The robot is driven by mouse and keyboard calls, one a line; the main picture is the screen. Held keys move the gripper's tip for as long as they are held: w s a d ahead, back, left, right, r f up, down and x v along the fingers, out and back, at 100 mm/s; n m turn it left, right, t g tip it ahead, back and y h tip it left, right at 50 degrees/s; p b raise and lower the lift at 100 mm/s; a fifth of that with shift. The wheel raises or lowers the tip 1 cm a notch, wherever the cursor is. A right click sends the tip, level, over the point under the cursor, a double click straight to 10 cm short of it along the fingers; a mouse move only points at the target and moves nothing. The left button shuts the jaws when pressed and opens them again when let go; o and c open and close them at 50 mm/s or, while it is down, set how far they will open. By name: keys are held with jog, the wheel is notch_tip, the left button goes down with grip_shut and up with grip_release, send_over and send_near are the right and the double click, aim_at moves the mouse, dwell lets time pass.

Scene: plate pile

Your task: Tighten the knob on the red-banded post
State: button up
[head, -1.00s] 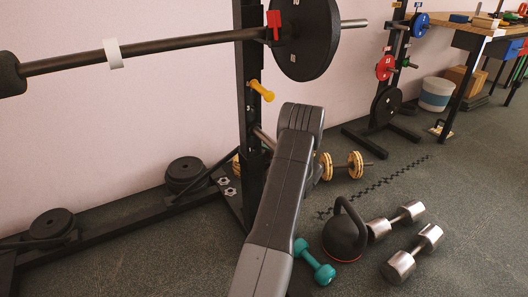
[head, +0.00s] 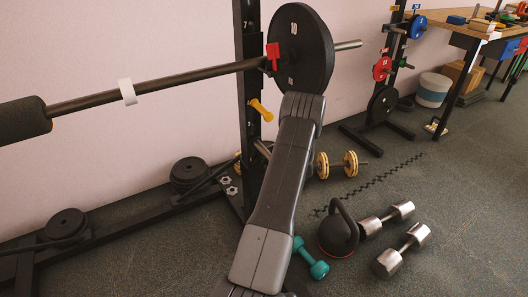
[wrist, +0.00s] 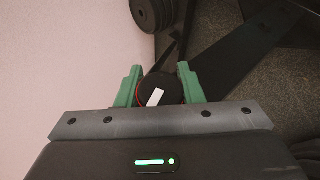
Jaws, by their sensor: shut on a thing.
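In the wrist view my gripper (wrist: 160,78) has two green fingers, one on each side of a round black knob (wrist: 174,88). The gripper is shut on the knob. The knob has a white bar mark on its top, slanted to the upper right. A thin red edge, perhaps the red band (wrist: 139,94), shows at its left side. The post under the knob is mostly hidden by the knob and the gripper. My gripper does not show in the head view, and I cannot make out the red-banded post there.
In the head view a barbell (head: 180,84) with a black plate (head: 301,48) crosses in front of a black upright (head: 248,85). A kettlebell (head: 338,235), a teal dumbbell (head: 311,262) and steel dumbbells (head: 401,252) lie on the floor.

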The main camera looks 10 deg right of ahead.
jog(key=g+h+p, duration=0.1)
jog(key=g+p, duration=0.1)
jog(key=p, duration=0.2)
jog(key=shift+s+d+r+m, duration=0.1)
jog(key=shift+s+m, duration=0.05)
jog(key=shift+m, duration=0.15)
jog(key=shift+s+f+g+p, duration=0.1)
jog(key=shift+f+g+p, duration=0.3)
jog(key=shift+p, duration=0.7)
jog(key=shift+h, duration=0.3)
jog(key=o, duration=1)
jog(key=shift+c, duration=0.2)
jog(key=shift+r, duration=0.1)
jog(key=p+v, duration=0.2)
jog(key=v, duration=1.1)
jog(key=shift+d+r, duration=0.25)
jog(key=shift+r, duration=0.15)
